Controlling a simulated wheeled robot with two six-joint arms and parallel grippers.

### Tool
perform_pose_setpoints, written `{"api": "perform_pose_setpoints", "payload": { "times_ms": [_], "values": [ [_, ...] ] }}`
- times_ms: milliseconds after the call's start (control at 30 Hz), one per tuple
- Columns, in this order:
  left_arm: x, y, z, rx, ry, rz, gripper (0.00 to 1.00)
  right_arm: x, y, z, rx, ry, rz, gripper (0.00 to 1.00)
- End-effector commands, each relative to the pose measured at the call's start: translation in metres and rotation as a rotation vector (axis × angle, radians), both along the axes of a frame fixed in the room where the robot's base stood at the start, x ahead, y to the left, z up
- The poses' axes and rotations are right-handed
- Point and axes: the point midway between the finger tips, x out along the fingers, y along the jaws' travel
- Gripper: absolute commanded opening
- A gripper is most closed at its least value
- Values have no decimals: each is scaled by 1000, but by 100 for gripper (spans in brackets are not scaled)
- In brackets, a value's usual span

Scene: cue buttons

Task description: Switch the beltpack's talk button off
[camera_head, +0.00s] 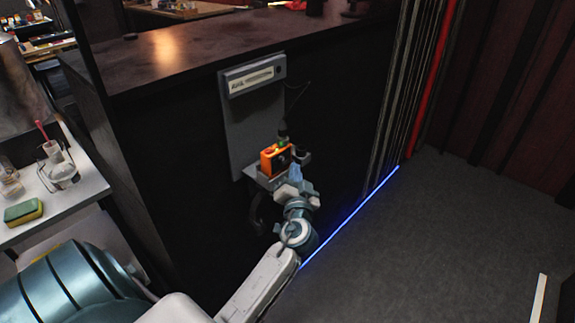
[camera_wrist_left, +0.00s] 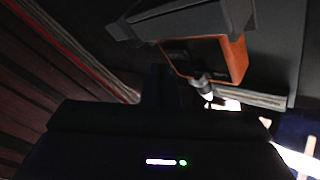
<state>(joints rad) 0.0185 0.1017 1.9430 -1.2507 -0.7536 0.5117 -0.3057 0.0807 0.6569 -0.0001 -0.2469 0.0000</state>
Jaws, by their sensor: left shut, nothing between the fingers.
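The orange beltpack (camera_head: 270,162) sits on a small grey bracket on a grey panel (camera_head: 240,125) fixed to the dark counter's side. A cable plug shows at its top. In the left wrist view the beltpack (camera_wrist_left: 236,58) appears upside down, with its dark face partly visible and the plug (camera_wrist_left: 203,88) pointing down. My left gripper (camera_head: 300,157) is shut and empty, close in front of the beltpack's dark face. In the left wrist view its dark fingers (camera_wrist_left: 160,72) end near that face; I cannot tell if they touch. The talk button and its state cannot be made out. My right gripper is out of view.
The counter (camera_head: 190,58) rises behind the panel. A light side table (camera_head: 75,195) at left holds a sponge (camera_head: 23,211) and cups. Dark floor (camera_head: 430,240) is open at right, beyond a blue light strip (camera_head: 350,217).

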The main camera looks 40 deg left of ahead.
Motion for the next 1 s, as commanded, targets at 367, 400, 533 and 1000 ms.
{"api": "perform_pose_setpoints", "payload": {
  "times_ms": [367,400,533,1000],
  "values": [
    [0,-10,-2,-3,-1,-1,0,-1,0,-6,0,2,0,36],
    [-1,-14,-3,-4,-1,-2,0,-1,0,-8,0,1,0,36],
    [-2,-28,-3,-5,-2,-1,0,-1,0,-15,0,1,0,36],
    [-5,-60,0,-1,-1,0,0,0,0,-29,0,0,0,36]
  ]
}}
